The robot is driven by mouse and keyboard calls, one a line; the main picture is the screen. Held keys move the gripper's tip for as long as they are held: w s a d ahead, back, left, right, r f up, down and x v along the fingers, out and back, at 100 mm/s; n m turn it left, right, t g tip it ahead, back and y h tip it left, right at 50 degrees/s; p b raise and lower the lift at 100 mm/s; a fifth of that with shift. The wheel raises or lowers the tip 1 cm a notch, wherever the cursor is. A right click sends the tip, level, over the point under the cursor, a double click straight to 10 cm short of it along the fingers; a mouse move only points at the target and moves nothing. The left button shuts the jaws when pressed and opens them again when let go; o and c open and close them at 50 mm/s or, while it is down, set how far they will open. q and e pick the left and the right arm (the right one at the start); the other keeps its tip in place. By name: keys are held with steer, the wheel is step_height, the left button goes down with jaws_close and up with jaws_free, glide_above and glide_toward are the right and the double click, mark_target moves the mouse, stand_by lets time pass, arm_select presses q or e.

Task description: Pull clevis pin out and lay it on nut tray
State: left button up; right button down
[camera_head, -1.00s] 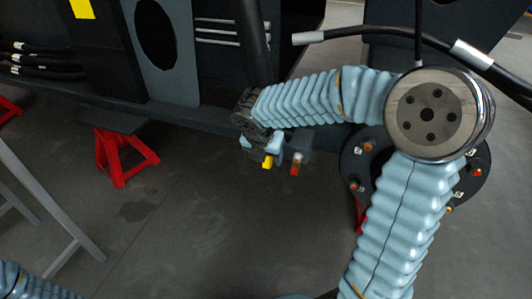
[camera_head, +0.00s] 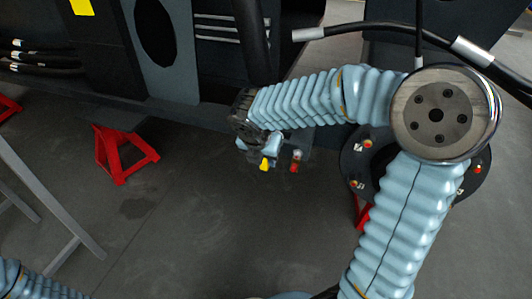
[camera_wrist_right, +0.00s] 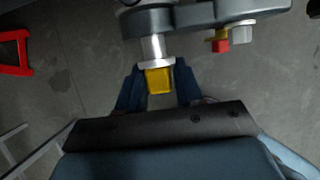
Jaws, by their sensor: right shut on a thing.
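The clevis pin shows in the right wrist view as a silver shaft with a yellow end (camera_wrist_right: 158,81). It runs into a dark grey bracket (camera_wrist_right: 205,14) above it. My right gripper (camera_wrist_right: 159,72) has its two dark blue fingers on either side of the yellow end and is shut on it. In the head view, my right gripper (camera_head: 267,148) is below the chassis edge, with the yellow end (camera_head: 264,165) showing under it. How far the pin sits in the bracket is hidden. My left gripper is out of view.
A red-ended fitting (camera_head: 295,166) sits on the bracket just right of the pin. A dark round flange with studs (camera_head: 352,160) stands behind my right arm. A red stand (camera_head: 122,158) is at the left. The floor below the gripper is clear.

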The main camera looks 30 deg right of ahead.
steer(key=s+a, duration=0.4)
steer(key=a, duration=0.1)
steer(key=shift+s+a, duration=0.3)
steer(key=shift+s, duration=0.1)
stand_by(0.5)
stand_by(0.6)
